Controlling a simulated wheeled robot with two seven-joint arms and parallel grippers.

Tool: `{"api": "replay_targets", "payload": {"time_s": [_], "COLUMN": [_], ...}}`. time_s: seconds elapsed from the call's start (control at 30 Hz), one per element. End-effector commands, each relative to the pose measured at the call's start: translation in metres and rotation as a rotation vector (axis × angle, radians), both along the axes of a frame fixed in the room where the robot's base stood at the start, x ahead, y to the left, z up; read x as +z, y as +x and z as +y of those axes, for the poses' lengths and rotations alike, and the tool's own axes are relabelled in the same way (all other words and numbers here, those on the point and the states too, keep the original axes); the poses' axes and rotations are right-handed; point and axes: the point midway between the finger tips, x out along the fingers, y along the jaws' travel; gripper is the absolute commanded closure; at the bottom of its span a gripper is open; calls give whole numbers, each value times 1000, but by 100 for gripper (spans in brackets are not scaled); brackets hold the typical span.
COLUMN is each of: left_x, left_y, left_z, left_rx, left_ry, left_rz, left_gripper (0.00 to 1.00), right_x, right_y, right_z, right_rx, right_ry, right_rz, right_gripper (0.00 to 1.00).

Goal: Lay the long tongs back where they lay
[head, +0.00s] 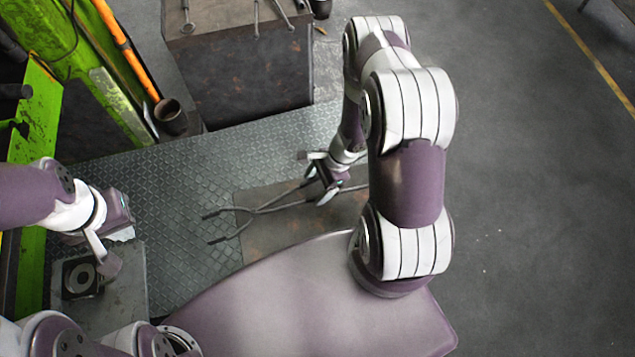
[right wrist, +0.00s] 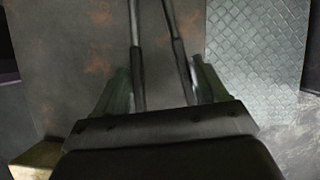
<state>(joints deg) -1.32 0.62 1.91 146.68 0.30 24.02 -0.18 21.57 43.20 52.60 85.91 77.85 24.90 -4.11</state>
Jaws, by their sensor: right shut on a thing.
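The long dark tongs (head: 283,204) extend left from my right gripper (head: 325,180) in the head view, their two far tips spread apart. They show over a brown, rust-marked flat plate (head: 262,240); I cannot tell whether they touch it. My right gripper is shut on the tongs. In the right wrist view the two tong bars (right wrist: 178,50) run up the picture from between my fingers (right wrist: 165,92). My left gripper (head: 103,262) is at the left, above a grey block with a dark ringed part; its finger opening is not clear.
The grey block (head: 128,285) stands at lower left. Green press frame parts (head: 38,110) rise on the left. A dark workbench (head: 250,75) with several tools on top is at the back, a small cup (head: 170,117) beside it. Tread-plate flooring (head: 190,180) surrounds the plate; open floor lies right.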

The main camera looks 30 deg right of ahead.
Motion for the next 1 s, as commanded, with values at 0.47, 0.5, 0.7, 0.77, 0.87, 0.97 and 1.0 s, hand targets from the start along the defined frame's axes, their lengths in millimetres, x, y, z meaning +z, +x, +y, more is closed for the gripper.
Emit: {"api": "replay_targets", "payload": {"time_s": [0.47,0.5,0.7,0.77,0.87,0.97,1.0], "left_x": [0,0,0,-1,-2,-5,-6], "left_y": [0,0,0,0,0,0,0], "left_z": [0,0,0,0,0,0,0], "left_rx": [0,0,0,0,0,0,0], "left_ry": [0,0,0,0,0,0,0], "left_rz": [0,0,0,0,0,0,0], "left_gripper": [100,100,100,100,100,100,100], "right_x": [0,0,0,1,10,27,36], "right_y": [0,0,0,0,0,0,0], "right_z": [0,0,0,-1,-5,-14,-18], "right_rx": [0,0,0,0,-2,-3,-2], "right_ry": [0,0,0,0,0,-1,0], "right_rz": [-1,0,1,0,-1,-3,-4], "right_gripper": [4,0,0,0,0,0,0]}}
